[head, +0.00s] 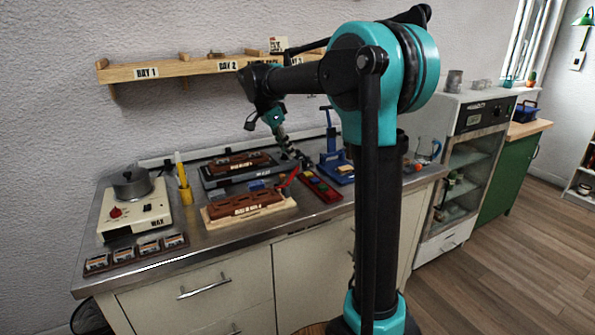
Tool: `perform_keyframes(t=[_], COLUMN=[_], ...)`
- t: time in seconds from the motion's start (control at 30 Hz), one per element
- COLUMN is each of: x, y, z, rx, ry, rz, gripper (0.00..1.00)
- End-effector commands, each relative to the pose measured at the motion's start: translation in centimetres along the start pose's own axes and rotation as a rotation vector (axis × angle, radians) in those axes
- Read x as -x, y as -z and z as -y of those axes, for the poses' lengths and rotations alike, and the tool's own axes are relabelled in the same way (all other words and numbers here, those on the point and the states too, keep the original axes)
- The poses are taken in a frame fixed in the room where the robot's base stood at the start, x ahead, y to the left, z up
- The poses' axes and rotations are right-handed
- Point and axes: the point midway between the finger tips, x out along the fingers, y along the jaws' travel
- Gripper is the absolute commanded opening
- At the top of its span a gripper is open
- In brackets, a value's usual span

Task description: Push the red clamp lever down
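The red clamp lever (289,180) sticks up at a slant, at the right end of a light wooden base (225,217). A brown block (238,203) with a pale label lies on that base. My gripper (301,161) is above the worktop, behind and slightly right of the lever in the picture. It seems apart from the lever, though the depth between them is hard to judge. The fingers are small and dark, and I cannot see whether they are open or shut.
A second brown block in a dark tray (208,183) lies behind. A red tray (322,190) and a blue stand (333,160) are to the right. A wax heater (140,219) with a pot and a yellow tool in a holder stand left.

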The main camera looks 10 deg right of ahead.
Motion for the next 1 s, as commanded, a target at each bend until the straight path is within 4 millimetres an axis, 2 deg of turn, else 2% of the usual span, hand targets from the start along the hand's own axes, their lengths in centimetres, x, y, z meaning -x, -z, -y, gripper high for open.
perform_keyframes(t=[0.3, 0.5, 0.7, 0.97, 1.0], x=[-6.3, -8.9, -10.0, -10.1, -10.1], y=[0.0, 0.0, 0.0, 0.0, 0.0], z=[0.0, 0.0, 0.0, 0.0, 0.0], rx=[-0.002, 0.0, 0.0, 0.0, 0.0], ry=[-0.001, 0.0, 0.0, 0.0, 0.0], rz=[0.0, 0.0, 0.0, 0.0, 0.0], gripper=[0.33, 0.33, 0.33, 0.33, 0.28])
